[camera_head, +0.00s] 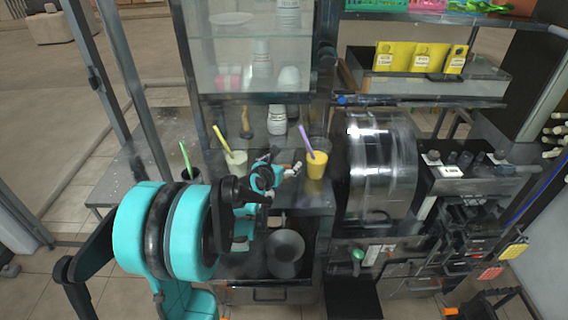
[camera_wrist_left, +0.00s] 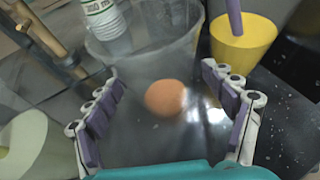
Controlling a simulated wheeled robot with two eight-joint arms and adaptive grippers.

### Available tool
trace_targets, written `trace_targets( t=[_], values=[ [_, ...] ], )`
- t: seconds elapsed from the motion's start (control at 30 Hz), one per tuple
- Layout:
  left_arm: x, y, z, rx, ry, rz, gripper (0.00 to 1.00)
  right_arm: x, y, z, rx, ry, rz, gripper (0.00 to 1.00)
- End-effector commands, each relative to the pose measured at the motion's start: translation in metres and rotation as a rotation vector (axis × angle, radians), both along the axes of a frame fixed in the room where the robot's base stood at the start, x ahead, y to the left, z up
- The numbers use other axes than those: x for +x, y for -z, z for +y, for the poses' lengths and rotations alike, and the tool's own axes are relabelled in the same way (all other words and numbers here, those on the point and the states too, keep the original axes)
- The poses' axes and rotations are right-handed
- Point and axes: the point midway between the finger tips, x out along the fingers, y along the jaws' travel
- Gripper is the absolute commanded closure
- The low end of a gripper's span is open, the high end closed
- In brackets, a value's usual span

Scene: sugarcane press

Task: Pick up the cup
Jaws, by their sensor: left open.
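A clear, see-through cup (camera_wrist_left: 140,60) stands in the middle of the left wrist view, with a round orange spot (camera_wrist_left: 165,98) showing through it. My left gripper (camera_head: 283,172) is open over the counter, left of a yellow-filled cup (camera_head: 316,170) with a purple straw. In the wrist view its two fingers (camera_wrist_left: 158,80) lie on either side of the clear cup's lower part; I cannot tell whether they touch it. The yellow cup also shows at upper right there (camera_wrist_left: 243,45). The clear cup is hard to make out in the head view. My right gripper is not in view.
A pale cup (camera_head: 236,157) with a yellow straw and a dark cup (camera_head: 190,174) with a green straw stand to the left. A white bottle (camera_head: 277,120) stands behind. A shiny metal drum (camera_head: 380,165) is close on the right. A grey bowl-like vessel (camera_head: 286,250) sits below.

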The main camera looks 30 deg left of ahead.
Motion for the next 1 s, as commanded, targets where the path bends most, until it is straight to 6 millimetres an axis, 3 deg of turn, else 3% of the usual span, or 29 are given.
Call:
trace_targets(
  t=[0.13,0.17,0.33,0.37,0.77,1.0],
  values=[
    [0.000,-0.001,0.000,0.000,0.000,0.000,0.16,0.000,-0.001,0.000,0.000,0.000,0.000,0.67],
    [-0.001,-0.001,0.000,0.000,0.000,0.000,0.22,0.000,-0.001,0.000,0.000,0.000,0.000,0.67],
    [-0.001,-0.001,0.000,0.000,0.000,0.000,0.67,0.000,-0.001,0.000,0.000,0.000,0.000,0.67],
    [-0.001,-0.001,0.000,0.001,0.000,0.000,0.71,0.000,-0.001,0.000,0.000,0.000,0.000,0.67],
    [-0.001,-0.002,-0.001,0.000,0.001,0.001,0.72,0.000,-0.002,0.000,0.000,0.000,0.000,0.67],
    [-0.001,-0.013,0.000,0.001,0.000,0.000,0.72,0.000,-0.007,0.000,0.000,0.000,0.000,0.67]
  ],
)
